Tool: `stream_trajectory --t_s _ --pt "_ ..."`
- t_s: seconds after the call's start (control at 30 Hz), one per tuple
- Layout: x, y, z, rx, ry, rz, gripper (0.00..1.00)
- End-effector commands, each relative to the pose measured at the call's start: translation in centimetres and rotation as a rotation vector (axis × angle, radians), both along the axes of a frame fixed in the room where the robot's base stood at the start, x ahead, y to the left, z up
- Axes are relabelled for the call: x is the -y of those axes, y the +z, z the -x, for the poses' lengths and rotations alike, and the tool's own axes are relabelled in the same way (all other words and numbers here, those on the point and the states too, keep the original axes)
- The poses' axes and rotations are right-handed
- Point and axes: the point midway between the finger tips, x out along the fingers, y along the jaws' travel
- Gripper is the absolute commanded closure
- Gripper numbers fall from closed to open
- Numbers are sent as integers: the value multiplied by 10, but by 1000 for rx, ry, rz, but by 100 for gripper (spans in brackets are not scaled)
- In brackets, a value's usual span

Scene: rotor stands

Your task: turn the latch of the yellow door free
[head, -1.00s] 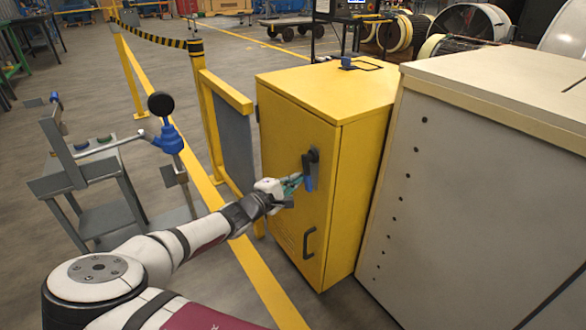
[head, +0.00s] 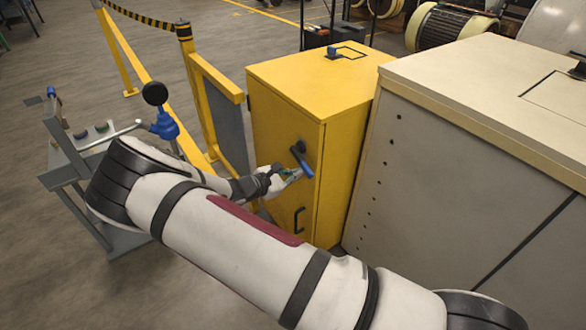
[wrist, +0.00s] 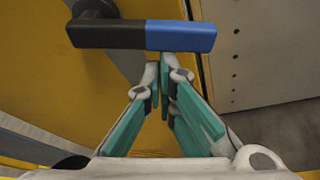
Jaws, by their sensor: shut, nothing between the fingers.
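The yellow door (head: 270,150) is the front of a yellow cabinet and looks closed. Its latch (head: 304,164) is a lever with a blue end on a dark mount, slanting down to the right in the head view. In the wrist view the latch (wrist: 180,37) lies crosswise near the top, black at left and blue at right. My gripper (head: 291,174) is beside the lever, just below it. In the wrist view my gripper (wrist: 161,80) has its teal fingers together and empty, tips just under the lever. I cannot tell whether they touch it.
A dark pull handle (head: 299,218) is low on the door. A grey cabinet (head: 440,160) stands close on the right. A yellow post with a panel (head: 222,110) and a grey stand with a blue valve (head: 165,125) are on the left.

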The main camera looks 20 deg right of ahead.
Motion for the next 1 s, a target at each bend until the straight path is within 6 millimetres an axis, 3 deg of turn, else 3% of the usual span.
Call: stream_trajectory --t_s 0.37,1.0 --pt "4 15 11 -262 -2 84 100" --pt "5 21 15 -255 -1 84 100"
